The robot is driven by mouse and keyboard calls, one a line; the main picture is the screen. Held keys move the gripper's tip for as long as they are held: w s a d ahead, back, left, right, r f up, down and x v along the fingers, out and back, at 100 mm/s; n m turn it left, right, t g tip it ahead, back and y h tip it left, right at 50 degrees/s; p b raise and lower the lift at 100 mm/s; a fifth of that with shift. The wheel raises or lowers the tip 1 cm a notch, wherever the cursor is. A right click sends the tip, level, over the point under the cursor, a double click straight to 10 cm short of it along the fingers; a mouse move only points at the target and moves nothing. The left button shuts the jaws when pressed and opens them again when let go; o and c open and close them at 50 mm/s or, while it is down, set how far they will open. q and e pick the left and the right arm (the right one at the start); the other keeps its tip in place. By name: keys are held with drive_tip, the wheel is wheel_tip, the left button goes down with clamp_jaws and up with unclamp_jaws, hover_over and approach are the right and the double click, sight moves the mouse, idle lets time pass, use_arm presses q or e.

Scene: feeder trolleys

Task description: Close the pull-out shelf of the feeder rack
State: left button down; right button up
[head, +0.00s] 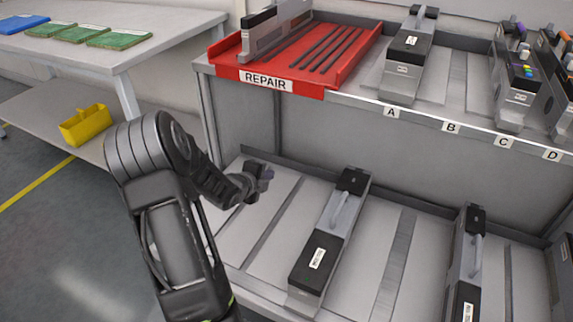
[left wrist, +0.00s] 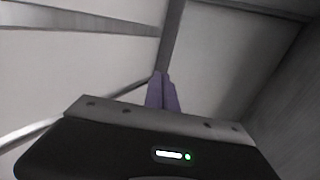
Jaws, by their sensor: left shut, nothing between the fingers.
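The feeder rack has a grey lower shelf (head: 275,250) that reaches out toward me past the upper level, carrying feeders. It looks like the pull-out shelf, but its front edge is partly hidden by my left arm and cut off by the picture. My left gripper (head: 264,172) is over the left rear part of this shelf, near the rack's left side. In the left wrist view its purple fingertips (left wrist: 161,78) are together and empty, over pale panels and darker strips. I cannot tell whether they touch the shelf. My right gripper is not in view.
A feeder (head: 330,245) stands on the lower shelf right of my gripper, and another feeder (head: 468,265) farther right. Above are a red REPAIR tray (head: 228,62) and lettered feeder lanes. A table (head: 150,35) and a yellow bin (head: 85,125) are at left.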

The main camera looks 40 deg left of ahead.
use_arm(q)
drive_tip(key=b, duration=0.4)
approach(290, 162)
drive_tip(key=f, duration=0.1)
drive_tip(key=w+f, duration=0.1)
drive_tip(key=f, duration=0.1)
drive_tip(key=shift+w+a+f, duration=0.15)
drive_tip(key=shift+a+f, duration=0.05)
drive_tip(key=shift+f, duration=0.1)
drive_tip(key=w, duration=0.1)
drive_tip(key=w+a, duration=0.1)
drive_tip(key=shift+w, duration=0.25)
drive_tip(key=shift+w+a+r, duration=0.15)
drive_tip(key=shift+w+a, duration=0.05)
drive_tip(key=shift+w, duration=0.5)
drive_tip(key=shift+w, duration=0.15)
